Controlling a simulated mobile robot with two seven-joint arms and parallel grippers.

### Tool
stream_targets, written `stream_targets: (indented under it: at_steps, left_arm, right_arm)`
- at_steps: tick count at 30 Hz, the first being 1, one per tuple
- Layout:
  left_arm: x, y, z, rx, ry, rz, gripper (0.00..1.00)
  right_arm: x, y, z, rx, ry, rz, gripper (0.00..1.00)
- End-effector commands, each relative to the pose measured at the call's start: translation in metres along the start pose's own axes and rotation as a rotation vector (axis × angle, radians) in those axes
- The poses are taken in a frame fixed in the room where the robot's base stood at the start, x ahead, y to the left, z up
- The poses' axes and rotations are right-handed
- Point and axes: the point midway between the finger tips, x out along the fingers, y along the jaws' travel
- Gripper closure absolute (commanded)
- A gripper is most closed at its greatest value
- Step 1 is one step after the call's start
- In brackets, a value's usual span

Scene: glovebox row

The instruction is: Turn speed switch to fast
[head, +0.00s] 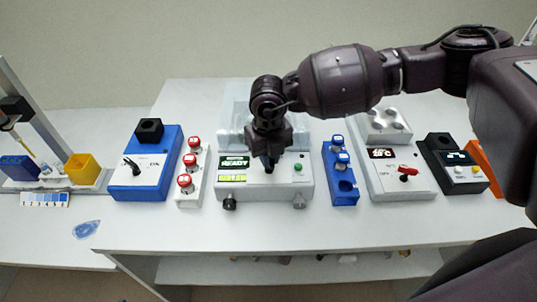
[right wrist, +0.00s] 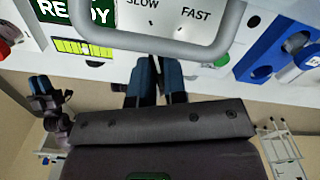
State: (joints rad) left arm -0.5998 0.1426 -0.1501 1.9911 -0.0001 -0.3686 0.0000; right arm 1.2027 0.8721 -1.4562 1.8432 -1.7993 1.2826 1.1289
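The white device (head: 305,183) with a green READY display (head: 234,162) stands in the middle of the bench. In the right wrist view, its panel bears the words SLOW (right wrist: 143,4) and FAST (right wrist: 196,13). My right gripper (head: 269,165) points down at the panel, right of the display. Its two dark blue fingers (right wrist: 158,62) are close together, with a narrow gap. They hide the speed switch, so I cannot tell if they hold it. My left gripper (right wrist: 41,84) seems to show small at the left of the right wrist view, away from the panel.
A grey curved bar (right wrist: 150,50) crosses the top of the right wrist view. Left of the device are red-capped items (head: 185,181) and a blue switch box (head: 142,187). On the right are a blue rack (head: 343,190) and a white box with a red knob (head: 407,171). The bench front is clear.

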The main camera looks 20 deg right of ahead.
Motion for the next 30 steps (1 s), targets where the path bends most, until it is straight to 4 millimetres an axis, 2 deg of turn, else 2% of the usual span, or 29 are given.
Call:
stream_targets:
  at_steps: [11,30]
  left_arm:
    - [-0.0023,-0.0004,0.0037,-0.001,-0.008,-0.001,0.79]
    - [0.0,-0.0001,-0.0036,0.0,0.003,0.0,0.79]
  right_arm:
    - [-0.0001,0.0,-0.0002,0.049,0.001,0.0,1.0]
    - [-0.0011,-0.0006,0.0003,0.441,-0.001,0.001,1.0]
